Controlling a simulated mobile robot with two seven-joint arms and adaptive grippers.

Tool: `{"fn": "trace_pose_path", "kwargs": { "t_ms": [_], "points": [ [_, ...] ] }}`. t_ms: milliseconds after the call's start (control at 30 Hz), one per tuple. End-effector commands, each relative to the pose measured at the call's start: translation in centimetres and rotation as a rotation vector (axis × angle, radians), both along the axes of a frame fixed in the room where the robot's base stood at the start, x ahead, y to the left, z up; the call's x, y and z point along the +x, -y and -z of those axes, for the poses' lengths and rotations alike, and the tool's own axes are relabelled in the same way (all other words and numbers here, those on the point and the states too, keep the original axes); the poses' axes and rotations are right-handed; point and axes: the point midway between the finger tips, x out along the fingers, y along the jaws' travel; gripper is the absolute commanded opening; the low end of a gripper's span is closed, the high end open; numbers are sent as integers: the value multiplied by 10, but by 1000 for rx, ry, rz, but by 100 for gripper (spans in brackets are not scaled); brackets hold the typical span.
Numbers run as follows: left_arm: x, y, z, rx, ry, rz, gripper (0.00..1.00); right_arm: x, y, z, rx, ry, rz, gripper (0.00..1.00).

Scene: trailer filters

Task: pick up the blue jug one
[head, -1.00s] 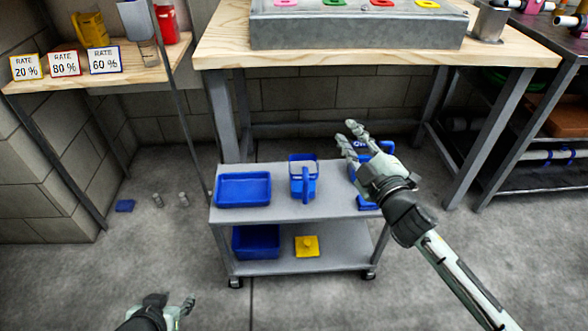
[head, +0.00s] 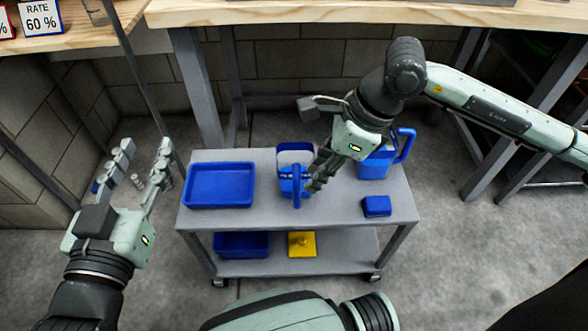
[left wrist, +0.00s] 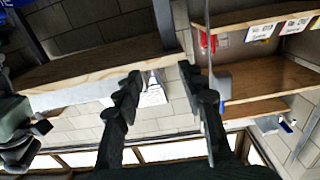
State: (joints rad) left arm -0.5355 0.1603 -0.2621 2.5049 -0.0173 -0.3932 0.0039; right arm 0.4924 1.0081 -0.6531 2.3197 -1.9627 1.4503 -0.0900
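A blue jug (head: 284,158) stands upright in the middle of the grey cart's top, its handle (head: 296,186) facing me. My right gripper (head: 318,178) reaches down at its right, fingertips close beside the handle. The fingers overlap each other, so I cannot tell whether they are open, or touching it. A second blue container with a handle (head: 373,166) stands to the right, partly behind my right gripper. My left gripper (head: 143,152) is open and empty, left of the cart. Its spread fingers also show in the left wrist view (left wrist: 160,82), with no jug there.
The cart top (head: 262,222) also holds a blue tray (head: 220,186) at left and a small blue box (head: 376,206) at front right. A blue bin (head: 242,246) and a yellow item (head: 301,245) lie on its lower shelf. A wooden workbench (head: 300,12) stands behind.

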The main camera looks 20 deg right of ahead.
Motion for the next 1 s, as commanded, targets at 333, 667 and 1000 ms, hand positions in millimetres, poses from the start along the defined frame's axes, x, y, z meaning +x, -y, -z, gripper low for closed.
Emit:
{"fn": "trace_pose_path", "kwargs": {
  "t_ms": [333, 667, 1000],
  "points": [
    [-2, 7, -17, -39, 77, 15, 40, 6, -14, 35, 5, -2, -1, 24],
    [-8, 16, -43, -97, 191, 36, 40, 15, -30, 79, 6, -2, 0, 24],
    [-9, 17, -47, -104, 207, 38, 40, 16, -32, 84, 5, 0, 0, 20]
  ]
}}
